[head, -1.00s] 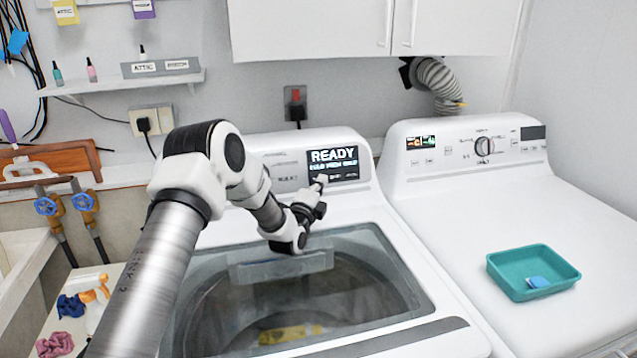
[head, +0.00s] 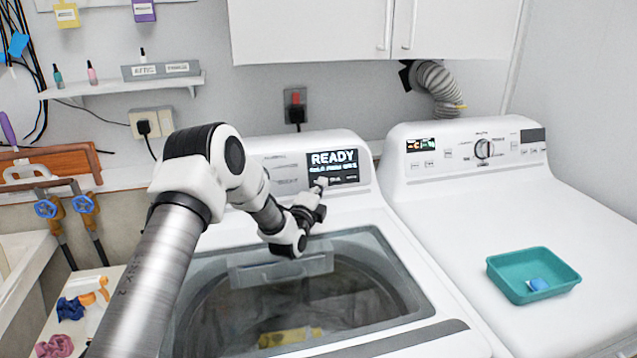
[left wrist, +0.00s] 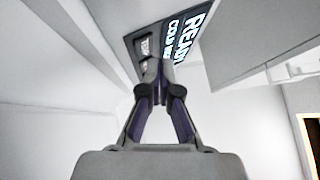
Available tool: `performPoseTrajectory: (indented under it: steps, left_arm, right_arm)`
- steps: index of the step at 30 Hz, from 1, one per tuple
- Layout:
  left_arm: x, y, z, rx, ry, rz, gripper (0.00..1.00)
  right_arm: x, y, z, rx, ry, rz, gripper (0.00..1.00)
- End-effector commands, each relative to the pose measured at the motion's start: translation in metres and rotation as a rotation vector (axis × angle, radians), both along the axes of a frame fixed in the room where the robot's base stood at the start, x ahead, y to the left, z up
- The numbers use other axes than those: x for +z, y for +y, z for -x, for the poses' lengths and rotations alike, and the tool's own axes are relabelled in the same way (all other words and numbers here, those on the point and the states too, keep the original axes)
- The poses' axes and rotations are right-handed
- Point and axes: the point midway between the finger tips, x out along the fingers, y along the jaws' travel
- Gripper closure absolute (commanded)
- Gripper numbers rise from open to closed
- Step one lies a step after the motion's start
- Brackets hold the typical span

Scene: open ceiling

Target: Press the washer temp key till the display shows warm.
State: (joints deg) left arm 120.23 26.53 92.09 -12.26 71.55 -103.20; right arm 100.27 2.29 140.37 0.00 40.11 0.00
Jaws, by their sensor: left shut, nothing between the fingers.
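The washer (head: 395,318) stands in the middle with its glass lid down. Its display (head: 333,160) shows READY in large letters, with a smaller line below that begins with COLD in the left wrist view (left wrist: 178,38). Dark keys (left wrist: 147,45) sit beside the display in the left wrist view. My left gripper (head: 320,184) is shut and empty, with its tips at the lower edge of the display panel. In the left wrist view the closed fingertips (left wrist: 155,72) are right by the keys; whether they touch is unclear. The tips hide part of the panel. My right gripper is not in view.
A second white machine (head: 520,200) with a knob stands to the right, bearing a teal tray (head: 505,285) with a blue item. A shelf (head: 120,86) and cabinets (head: 320,30) are above. A sink (head: 25,255) is at the left.

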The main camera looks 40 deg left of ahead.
Motion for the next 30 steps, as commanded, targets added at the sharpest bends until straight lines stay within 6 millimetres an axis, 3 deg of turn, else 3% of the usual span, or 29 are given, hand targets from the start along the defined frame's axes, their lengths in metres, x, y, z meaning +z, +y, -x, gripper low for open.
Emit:
performPoseTrajectory:
  steps: [30]
  left_arm:
    - [-0.0036,0.0073,-0.0059,0.0,0.0,0.0,1.0]
  right_arm:
    - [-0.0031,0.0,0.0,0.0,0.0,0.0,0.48]
